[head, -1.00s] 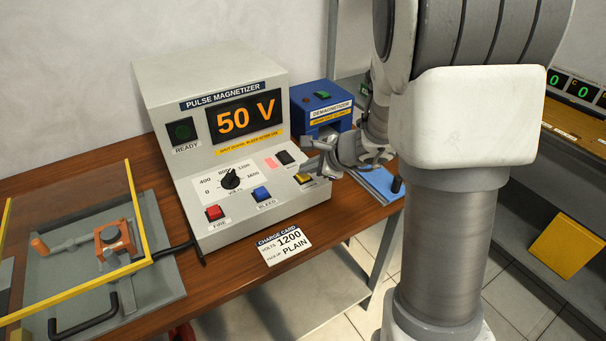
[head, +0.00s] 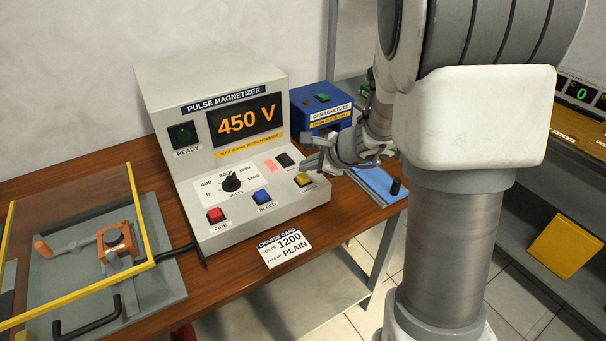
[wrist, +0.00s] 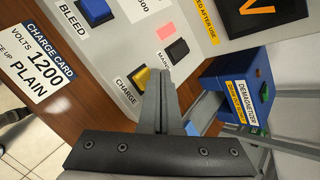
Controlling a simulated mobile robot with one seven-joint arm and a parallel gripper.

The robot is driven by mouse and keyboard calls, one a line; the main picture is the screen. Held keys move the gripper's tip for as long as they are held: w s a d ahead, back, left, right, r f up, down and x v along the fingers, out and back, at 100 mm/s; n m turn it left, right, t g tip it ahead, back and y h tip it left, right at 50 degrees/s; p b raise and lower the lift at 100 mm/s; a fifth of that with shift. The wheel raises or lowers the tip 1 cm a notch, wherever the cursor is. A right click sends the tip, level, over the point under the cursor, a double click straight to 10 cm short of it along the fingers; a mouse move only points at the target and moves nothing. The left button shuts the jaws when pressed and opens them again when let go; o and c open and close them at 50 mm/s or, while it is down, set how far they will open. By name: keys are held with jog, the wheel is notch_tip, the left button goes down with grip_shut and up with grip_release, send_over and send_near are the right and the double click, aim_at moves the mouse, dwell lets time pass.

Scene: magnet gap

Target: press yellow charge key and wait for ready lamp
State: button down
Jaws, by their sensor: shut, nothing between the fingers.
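The pulse magnetizer (head: 215,75) stands on the wooden bench, and its display (head: 245,122) reads 450 V in orange. The yellow charge key (head: 303,180) is at the right end of its sloped panel; it also shows in the wrist view (wrist: 139,78). The ready lamp (head: 182,133) at the left of the display is dark green and looks unlit. My gripper (head: 314,152) is shut and empty, its tips just above and behind the charge key. In the wrist view the closed fingers (wrist: 162,90) lie beside the key, and I cannot tell if they touch it.
Red fire key (head: 215,214), blue bleed key (head: 262,197) and black mains switch (head: 285,160) share the panel. The charge card (head: 284,247) reads 1200 volts, plain. A blue demagnetizer (head: 320,105) stands behind. A yellow-edged guard (head: 147,215) covers the fixture at left.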

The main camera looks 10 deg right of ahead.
aim_at(307, 179)
jog(key=shift+r+p, duration=2)
jog(key=shift+r, duration=0.5)
jog(key=shift+r, duration=0.15)
jog(key=s+a+r+n+g+y+p, duration=0.15)
jog(key=s+a+r+n+p, duration=0.4)
jog(key=s+r+n, duration=0.75)
jog(key=s+d+r+n+h, duration=0.2)
jog(key=s+n+h, duration=0.1)
jog(key=s, duration=0.3)
jog(key=s+d+r+n+h+p, duration=0.1)
jog(key=s+d+r+n+h, duration=0.1)
jog(key=s+n, duration=0.3)
jog(key=shift+s+d+r+g+h, duration=0.35)
jog(key=shift+s+r+g+h, duration=0.15)
jog(key=shift+s+r, duration=0.4)
